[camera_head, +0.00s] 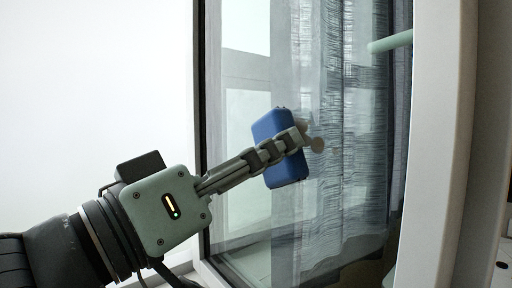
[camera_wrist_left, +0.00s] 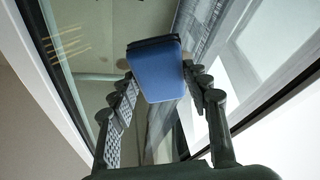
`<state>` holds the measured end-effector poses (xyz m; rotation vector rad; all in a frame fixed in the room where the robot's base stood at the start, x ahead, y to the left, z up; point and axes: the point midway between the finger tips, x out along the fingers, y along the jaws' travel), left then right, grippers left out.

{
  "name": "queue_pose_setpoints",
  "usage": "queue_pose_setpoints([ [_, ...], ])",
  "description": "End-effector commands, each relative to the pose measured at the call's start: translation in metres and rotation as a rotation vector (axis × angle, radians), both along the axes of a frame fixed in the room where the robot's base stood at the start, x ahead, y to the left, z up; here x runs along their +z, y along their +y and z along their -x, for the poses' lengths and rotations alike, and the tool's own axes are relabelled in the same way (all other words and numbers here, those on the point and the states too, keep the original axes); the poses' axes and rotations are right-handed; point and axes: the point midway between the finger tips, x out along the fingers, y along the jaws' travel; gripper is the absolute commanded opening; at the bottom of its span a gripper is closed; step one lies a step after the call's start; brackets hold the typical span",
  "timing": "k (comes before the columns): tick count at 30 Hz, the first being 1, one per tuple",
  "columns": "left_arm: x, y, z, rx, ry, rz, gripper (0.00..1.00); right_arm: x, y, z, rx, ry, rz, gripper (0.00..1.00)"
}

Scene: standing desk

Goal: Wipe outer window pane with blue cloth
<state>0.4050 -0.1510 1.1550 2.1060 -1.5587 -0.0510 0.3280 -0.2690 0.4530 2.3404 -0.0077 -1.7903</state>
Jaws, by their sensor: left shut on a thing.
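The blue cloth (camera_head: 276,135) is a thick, block-shaped blue pad in front of the window pane (camera_head: 240,205) in the head view. My left gripper (camera_head: 300,140) comes in from the left and is shut on the cloth. In the left wrist view the cloth (camera_wrist_left: 160,72) sits between the two fingers of the gripper (camera_wrist_left: 160,90), tilted, with a dark far edge. The cloth is close to the glass; I cannot tell whether it touches. My right gripper is not in view.
A pale window frame (camera_head: 435,150) stands on the right, and a dark frame edge (camera_head: 199,100) borders the glass on the left. Grey curtains (camera_head: 350,130) show through the glass. A pale green bar (camera_head: 390,43) is at the upper right. A white wall fills the left.

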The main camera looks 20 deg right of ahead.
Motion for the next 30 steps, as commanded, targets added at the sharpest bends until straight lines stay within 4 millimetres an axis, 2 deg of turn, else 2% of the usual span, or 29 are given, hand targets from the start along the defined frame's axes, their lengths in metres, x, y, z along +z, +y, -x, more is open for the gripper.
queue_pose_setpoints([
  [12,0.001,-0.010,0.031,-0.002,0.001,0.001,0.23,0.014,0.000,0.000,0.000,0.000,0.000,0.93],
  [20,0.000,-0.013,0.040,-0.003,0.000,0.001,0.23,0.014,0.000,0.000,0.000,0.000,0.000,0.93],
  [30,0.000,-0.020,0.068,-0.007,0.001,0.001,0.23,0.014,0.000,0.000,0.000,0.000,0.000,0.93],
])
